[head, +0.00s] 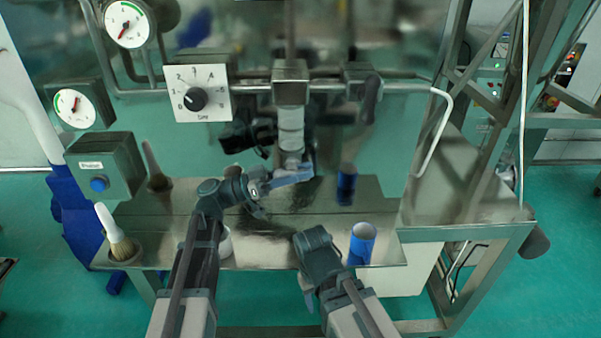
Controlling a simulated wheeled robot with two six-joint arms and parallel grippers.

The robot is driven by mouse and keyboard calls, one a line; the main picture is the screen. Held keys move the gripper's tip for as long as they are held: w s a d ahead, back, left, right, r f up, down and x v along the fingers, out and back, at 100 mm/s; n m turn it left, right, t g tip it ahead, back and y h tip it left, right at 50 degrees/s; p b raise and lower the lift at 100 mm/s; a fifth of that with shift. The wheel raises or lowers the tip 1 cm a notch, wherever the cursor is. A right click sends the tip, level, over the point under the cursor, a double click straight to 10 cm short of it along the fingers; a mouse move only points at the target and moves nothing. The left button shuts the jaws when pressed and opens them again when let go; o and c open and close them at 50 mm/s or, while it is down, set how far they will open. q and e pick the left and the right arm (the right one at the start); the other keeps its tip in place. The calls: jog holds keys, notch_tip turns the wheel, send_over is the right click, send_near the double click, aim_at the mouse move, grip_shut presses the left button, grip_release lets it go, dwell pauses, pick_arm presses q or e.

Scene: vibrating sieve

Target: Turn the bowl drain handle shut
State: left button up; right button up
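My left gripper (290,177) reaches in from the left over the steel table. Its blue-grey fingers point right, at the lower end of a pale vertical spout (291,128) under a square metal block. The fingers overlap this end; whether they touch or grip anything there, I cannot tell. A dark lever handle (371,98) hangs down from the horizontal pipe to the right. I cannot tell for sure which part is the bowl drain handle. My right gripper (308,285) is low in the middle, over the table's front edge, apart from the spout and lever; its fingers are mostly hidden.
A blue cup (361,244) stands right of my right gripper. A white cup (225,244) is partly behind my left arm. A brush (115,235) stands at the left. A dial panel (197,95), button box (104,168) and gauges line the mirror-like back wall. A bent pipe (434,135) rises at right.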

pick_arm(q)
jog(key=shift+o, duration=0.8)
jog(key=b+v, duration=0.3)
jog(key=v, duration=1)
jog(key=shift+a+b, duration=0.4)
jog(key=shift+f, duration=0.1)
